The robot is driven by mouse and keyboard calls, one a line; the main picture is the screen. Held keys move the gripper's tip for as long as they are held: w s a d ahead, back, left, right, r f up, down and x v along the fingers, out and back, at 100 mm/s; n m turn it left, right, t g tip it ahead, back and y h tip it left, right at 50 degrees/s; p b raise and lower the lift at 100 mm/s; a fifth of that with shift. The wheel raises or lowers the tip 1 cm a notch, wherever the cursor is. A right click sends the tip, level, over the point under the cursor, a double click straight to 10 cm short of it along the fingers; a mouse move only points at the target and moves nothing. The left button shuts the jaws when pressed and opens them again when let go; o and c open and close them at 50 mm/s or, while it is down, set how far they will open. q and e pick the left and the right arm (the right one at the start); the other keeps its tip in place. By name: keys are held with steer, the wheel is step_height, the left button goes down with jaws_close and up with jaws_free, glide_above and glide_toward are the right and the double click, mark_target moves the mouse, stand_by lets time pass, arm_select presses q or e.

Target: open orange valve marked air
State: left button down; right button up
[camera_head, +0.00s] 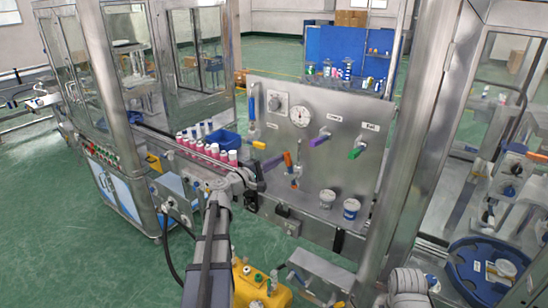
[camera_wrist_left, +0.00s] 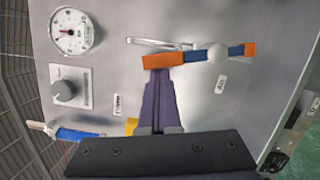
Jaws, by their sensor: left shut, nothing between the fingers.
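The orange valve handle (camera_head: 288,159) is on the steel panel, below the gauge, in the head view. In the left wrist view the valve lever (camera_wrist_left: 165,61) runs across the upper middle, with orange ends, a blue stretch and a pale ball. A small label (camera_wrist_left: 220,84) sits beside it, too small to read. My left gripper (camera_head: 277,161) is shut and empty, its tip at the lever's orange end. In the left wrist view its dark fingers (camera_wrist_left: 158,74) meet that end; I cannot tell whether they touch it. My right gripper is out of view.
Blue (camera_head: 252,104), yellow (camera_head: 258,145), purple (camera_head: 319,140) and green (camera_head: 356,152) handles share the panel with the gauge (camera_head: 300,116) and knob (camera_head: 274,103).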

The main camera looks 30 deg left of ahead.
arm_select(q)
steer(key=shift+d+r, duration=0.35)
steer(key=shift+d, duration=0.35)
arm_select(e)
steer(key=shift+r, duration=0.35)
arm_select(q)
steer(key=shift+d+p, duration=0.1)
steer(key=shift+p, duration=0.2)
